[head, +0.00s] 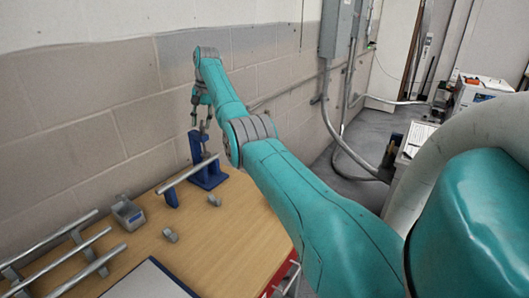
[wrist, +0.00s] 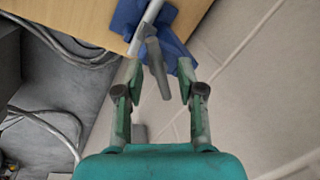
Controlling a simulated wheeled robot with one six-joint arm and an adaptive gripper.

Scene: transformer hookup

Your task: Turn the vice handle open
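The blue vice (head: 207,172) stands at the far end of the wooden bench, near the block wall. It also shows at the top of the wrist view (wrist: 172,42). A silver pipe (head: 186,175) runs through or against it. The grey vice handle (wrist: 158,72) sticks out toward my gripper in the wrist view; I cannot make it out clearly in the head view. My gripper (wrist: 160,73) is open, with one finger on each side of the handle and visible gaps. In the head view, my gripper (head: 200,123) is just above the vice.
The wooden bench (head: 235,222) carries a small grey bin (head: 128,213), small grey fittings (head: 170,236) and a flat panel (head: 150,282). Several pipes (head: 80,262) lie on supports at left. The block wall (head: 120,95) is close behind my gripper.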

